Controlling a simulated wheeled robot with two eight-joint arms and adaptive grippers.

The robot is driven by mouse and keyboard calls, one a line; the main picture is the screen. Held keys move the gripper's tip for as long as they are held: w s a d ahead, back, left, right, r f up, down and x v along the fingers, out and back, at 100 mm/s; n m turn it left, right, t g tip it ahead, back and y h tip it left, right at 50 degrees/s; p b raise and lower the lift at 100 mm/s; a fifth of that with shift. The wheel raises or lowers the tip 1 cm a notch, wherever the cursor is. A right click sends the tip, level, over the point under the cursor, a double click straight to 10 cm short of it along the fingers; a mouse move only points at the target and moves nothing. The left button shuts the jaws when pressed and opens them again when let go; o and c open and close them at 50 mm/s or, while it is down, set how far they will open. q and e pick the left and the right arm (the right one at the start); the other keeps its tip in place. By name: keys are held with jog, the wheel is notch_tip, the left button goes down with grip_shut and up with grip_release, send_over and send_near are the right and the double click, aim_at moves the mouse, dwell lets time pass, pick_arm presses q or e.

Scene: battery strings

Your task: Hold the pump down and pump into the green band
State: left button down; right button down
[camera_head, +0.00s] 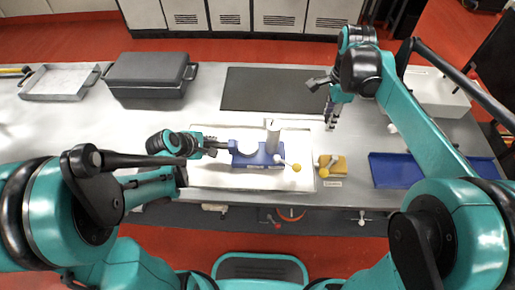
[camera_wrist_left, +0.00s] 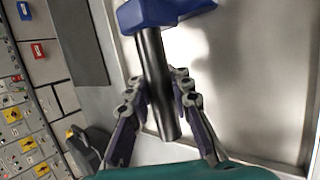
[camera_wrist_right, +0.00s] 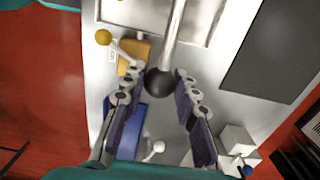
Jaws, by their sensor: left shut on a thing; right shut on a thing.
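The pump has a blue body (camera_head: 262,158) and an upright grey cylinder (camera_head: 272,135), standing in a shallow pale tray (camera_head: 215,182). My left gripper (camera_head: 213,146) is shut on the pump's black bar handle (camera_wrist_left: 152,65), which sticks out of the blue body in the left wrist view (camera_wrist_left: 165,10). My right gripper (camera_head: 331,118) is shut on the black ball knob (camera_wrist_right: 158,84) at the end of a silver rod (camera_wrist_right: 173,35). It is above the table, right of the cylinder. No gauge or green band can be made out.
A yellow block (camera_head: 333,168) with a small lever sits right of the tray, and a blue tray (camera_head: 400,172) lies further right. A black mat (camera_head: 265,88), a dark lidded box (camera_head: 148,75) and a grey tray (camera_head: 58,82) are behind and left.

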jog(key=f, duration=0.4)
jog(key=shift+a, duration=0.25)
jog(key=shift+f, duration=0.1)
dwell(0.4)
jog(key=shift+a+f, duration=0.2)
jog(key=shift+f, duration=0.35)
jog(key=shift+a+f, duration=0.15)
jog(key=shift+f, duration=0.35)
jog(key=shift+r, duration=0.1)
jog(key=shift+d+r, duration=0.2)
jog(key=shift+r, duration=0.8)
jog(key=shift+d+r, duration=0.2)
jog(key=shift+r, duration=0.75)
